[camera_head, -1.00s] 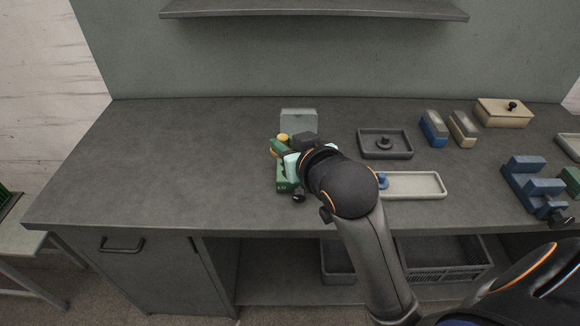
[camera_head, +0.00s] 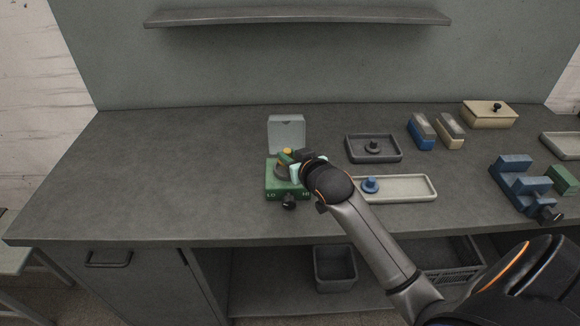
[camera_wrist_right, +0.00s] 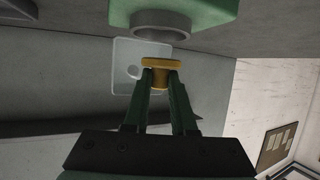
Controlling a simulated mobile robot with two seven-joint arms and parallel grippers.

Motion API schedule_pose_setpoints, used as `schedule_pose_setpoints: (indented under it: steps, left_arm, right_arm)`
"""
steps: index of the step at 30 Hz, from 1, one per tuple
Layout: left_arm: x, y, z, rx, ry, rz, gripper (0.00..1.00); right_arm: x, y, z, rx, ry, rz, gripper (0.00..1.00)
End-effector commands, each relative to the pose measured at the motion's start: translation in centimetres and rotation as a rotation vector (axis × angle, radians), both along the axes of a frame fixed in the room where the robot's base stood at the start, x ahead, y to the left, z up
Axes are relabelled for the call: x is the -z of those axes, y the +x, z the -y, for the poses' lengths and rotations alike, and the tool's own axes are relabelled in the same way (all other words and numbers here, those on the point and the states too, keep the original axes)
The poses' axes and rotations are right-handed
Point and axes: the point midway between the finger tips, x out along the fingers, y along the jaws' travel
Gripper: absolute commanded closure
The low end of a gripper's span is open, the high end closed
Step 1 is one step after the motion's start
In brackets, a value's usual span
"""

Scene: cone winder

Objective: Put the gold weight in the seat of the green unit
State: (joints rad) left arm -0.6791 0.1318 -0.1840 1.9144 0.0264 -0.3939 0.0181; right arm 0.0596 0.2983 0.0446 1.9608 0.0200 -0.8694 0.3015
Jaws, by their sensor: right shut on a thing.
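The green unit (camera_head: 287,190) stands on the bench with LO and HI marks and a black knob (camera_head: 289,203) on its front. My right gripper (camera_wrist_right: 160,78) is shut on the gold weight (camera_wrist_right: 161,64), which has a wide round head. In the head view the weight (camera_head: 287,151) shows above the unit, with my right gripper (camera_head: 296,158) coming from the right. In the right wrist view, the unit (camera_wrist_right: 205,10) has a grey ring-shaped seat (camera_wrist_right: 160,24). The weight is apart from the ring, with a gap between them. My left gripper is not in view.
A pale upright panel (camera_head: 286,132) stands behind the unit. To the right are a dark tray (camera_head: 353,158), a pale tray (camera_head: 410,196) with a blue weight (camera_head: 370,185), and a blue stepped block (camera_head: 515,190). The bench's left side is clear.

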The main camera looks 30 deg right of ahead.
Motion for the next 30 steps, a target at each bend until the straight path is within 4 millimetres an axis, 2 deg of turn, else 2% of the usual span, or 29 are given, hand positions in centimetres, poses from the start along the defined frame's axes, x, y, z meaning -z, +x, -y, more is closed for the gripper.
schedule_pose_setpoints:
  steps: [5,11,24,25,28,30]
  left_arm:
    - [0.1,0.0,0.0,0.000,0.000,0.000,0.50]
    - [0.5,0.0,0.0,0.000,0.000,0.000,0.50]
    - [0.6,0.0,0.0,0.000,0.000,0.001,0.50]
    - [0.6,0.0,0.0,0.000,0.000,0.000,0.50]
    - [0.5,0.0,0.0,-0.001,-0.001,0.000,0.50]
    - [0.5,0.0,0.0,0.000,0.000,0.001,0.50]
  right_arm:
    - [1.0,0.7,0.6,0.001,-0.001,0.001,1.00]
    - [3.8,0.7,0.6,0.000,0.000,-0.002,1.00]
    - [4.5,0.7,0.6,0.000,-0.001,0.000,1.00]
    - [4.5,0.7,0.6,0.000,-0.001,0.000,0.73]
    - [4.4,0.7,0.6,0.000,-0.001,0.000,0.63]
    - [4.4,0.7,0.6,0.000,-0.001,0.000,0.63]
